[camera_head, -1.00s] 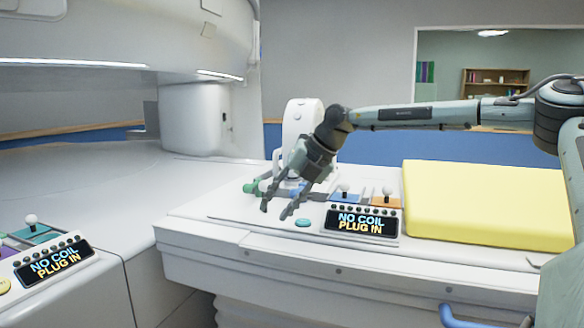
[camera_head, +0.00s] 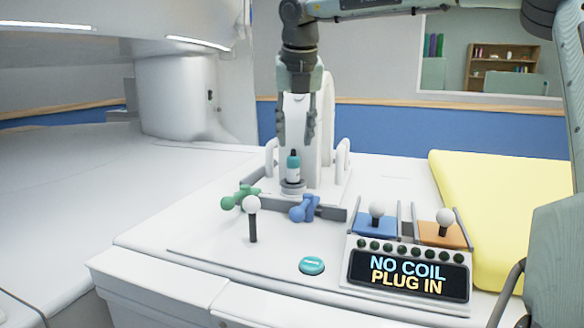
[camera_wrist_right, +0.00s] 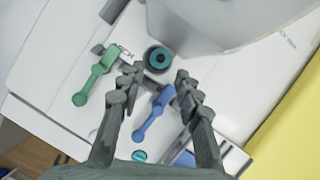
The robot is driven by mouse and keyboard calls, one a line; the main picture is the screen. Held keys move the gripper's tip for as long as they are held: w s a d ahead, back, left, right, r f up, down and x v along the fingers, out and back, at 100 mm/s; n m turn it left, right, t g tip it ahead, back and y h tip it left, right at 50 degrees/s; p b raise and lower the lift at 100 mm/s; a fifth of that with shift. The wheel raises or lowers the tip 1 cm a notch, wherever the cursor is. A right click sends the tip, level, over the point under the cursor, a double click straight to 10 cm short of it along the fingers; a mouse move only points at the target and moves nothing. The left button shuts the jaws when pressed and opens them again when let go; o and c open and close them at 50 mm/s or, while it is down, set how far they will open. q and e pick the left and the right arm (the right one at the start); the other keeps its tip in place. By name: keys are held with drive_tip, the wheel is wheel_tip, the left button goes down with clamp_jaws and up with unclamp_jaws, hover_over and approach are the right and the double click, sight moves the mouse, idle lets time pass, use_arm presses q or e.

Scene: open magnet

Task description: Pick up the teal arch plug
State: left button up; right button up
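The teal arch plug (camera_head: 293,168) stands upright in a grey round socket at the foot of the white arch-shaped unit; it has a teal top and a white band. In the right wrist view the plug (camera_wrist_right: 158,58) shows from above as a teal ring with a dark centre. My right gripper (camera_head: 296,142) points down just above the plug, its fingers open and apart on either side. In the right wrist view the open fingers (camera_wrist_right: 158,74) frame the area just below the plug, with nothing between them. My left gripper is not in view.
A green lever (camera_head: 240,197) and a blue lever (camera_head: 304,208) flank the socket in front. A white-knobbed stick (camera_head: 252,220), a teal button (camera_head: 311,265) and a "NO COIL PLUG IN" panel (camera_head: 408,274) stand nearer. A yellow pad (camera_head: 480,200) lies right.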

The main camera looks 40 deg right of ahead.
sight(294, 155)
drive_tip(key=shift+w+d, duration=0.15)
drive_tip(key=shift+w+d+f, duration=0.1)
drive_tip(key=shift+f, duration=0.25)
drive_tip(key=shift+x, duration=1.1)
drive_tip(key=p+x, duration=0.1)
drive_tip(key=x, duration=0.3)
drive_tip(key=shift+f, duration=0.3)
drive_tip(key=shift+c, duration=0.7)
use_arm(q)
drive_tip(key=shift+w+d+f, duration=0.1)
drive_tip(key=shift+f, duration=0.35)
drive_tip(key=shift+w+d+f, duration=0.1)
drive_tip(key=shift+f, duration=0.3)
use_arm(e)
clamp_jaws()
